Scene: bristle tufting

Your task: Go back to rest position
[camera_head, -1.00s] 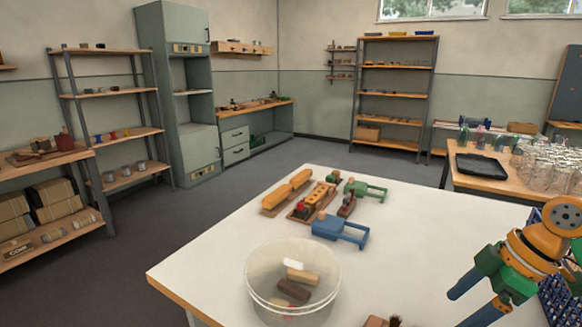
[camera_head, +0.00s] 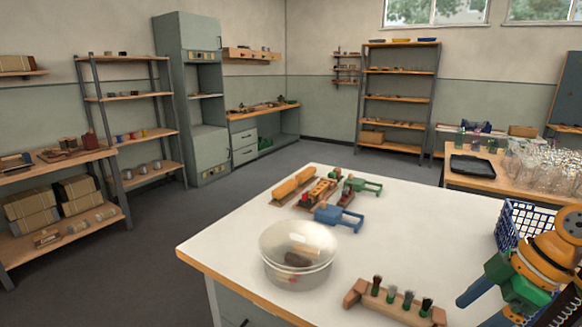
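My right gripper (camera_head: 472,312) comes in at the lower right edge, with two blue fingers set apart. It is open, and nothing shows between the fingers. It is near the right side of the white table (camera_head: 420,225), to the right of a wooden rack (camera_head: 398,309) holding several small brushes. My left gripper is not in view.
A clear bowl (camera_head: 297,258) with wooden pieces stands near the table's left edge. Blue (camera_head: 340,218), green (camera_head: 364,186) and yellow (camera_head: 293,186) tools lie behind it. A blue crate (camera_head: 522,222) is beside my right arm. The table's middle is clear.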

